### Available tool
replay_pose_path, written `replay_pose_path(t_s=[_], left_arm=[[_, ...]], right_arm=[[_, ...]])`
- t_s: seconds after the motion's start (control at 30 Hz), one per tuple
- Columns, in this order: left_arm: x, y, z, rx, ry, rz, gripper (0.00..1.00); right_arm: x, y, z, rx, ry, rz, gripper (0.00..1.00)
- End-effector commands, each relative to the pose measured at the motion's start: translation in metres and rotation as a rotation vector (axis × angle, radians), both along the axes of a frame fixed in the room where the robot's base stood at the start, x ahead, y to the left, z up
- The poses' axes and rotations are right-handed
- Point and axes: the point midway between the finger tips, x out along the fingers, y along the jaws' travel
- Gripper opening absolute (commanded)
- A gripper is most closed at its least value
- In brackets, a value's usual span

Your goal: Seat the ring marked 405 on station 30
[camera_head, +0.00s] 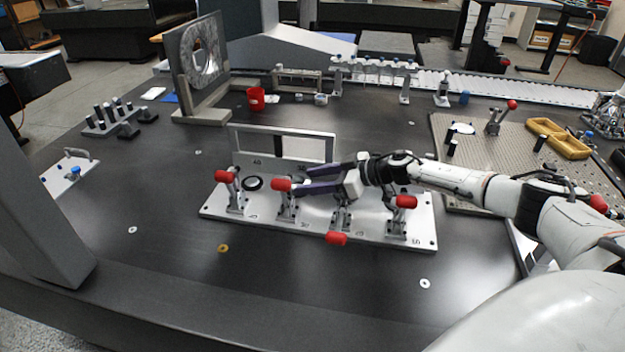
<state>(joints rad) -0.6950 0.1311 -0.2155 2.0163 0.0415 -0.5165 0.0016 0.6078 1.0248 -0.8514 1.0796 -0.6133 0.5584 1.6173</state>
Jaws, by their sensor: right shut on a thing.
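A pale fixture plate (217,212) lies on the dark table with several red-handled clamps in a row. Labels on the plate are too small to read surely, so I cannot tell which station is 30. My right gripper (300,180) reaches in from the right over the plate. Its purple fingers meet the red handle (281,184) of the second clamp and appear shut on it; the fingers partly hide the contact. My left gripper is not in view.
A grey frame (285,133) stands behind the plate. A red cup (256,98) and a large upright holed plate (182,75) are further back. The table in front is mostly clear.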

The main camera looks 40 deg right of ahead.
Motion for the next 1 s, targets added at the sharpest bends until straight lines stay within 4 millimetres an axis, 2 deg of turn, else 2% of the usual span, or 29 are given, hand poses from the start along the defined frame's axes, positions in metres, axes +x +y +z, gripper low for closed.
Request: replay_pose_path(t_s=[0.47, 0.5, 0.6, 0.63, 1.0], left_arm=[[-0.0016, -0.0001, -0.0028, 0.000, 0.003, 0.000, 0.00], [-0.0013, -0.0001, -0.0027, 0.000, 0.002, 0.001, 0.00], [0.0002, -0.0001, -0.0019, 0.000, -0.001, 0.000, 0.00], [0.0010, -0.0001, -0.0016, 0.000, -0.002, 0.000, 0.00], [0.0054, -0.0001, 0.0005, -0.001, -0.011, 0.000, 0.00]], right_arm=[[0.0009, 0.0000, -0.0045, 0.002, -0.004, -0.001, 0.15], [0.0009, 0.0000, -0.0045, 0.002, -0.004, -0.001, 0.52], [0.0008, -0.0001, -0.0048, 0.001, -0.003, -0.001, 0.69], [0.0007, -0.0001, -0.0050, 0.001, -0.003, -0.001, 0.72], [-0.0004, -0.0019, -0.0083, -0.003, 0.002, -0.004, 0.72]])
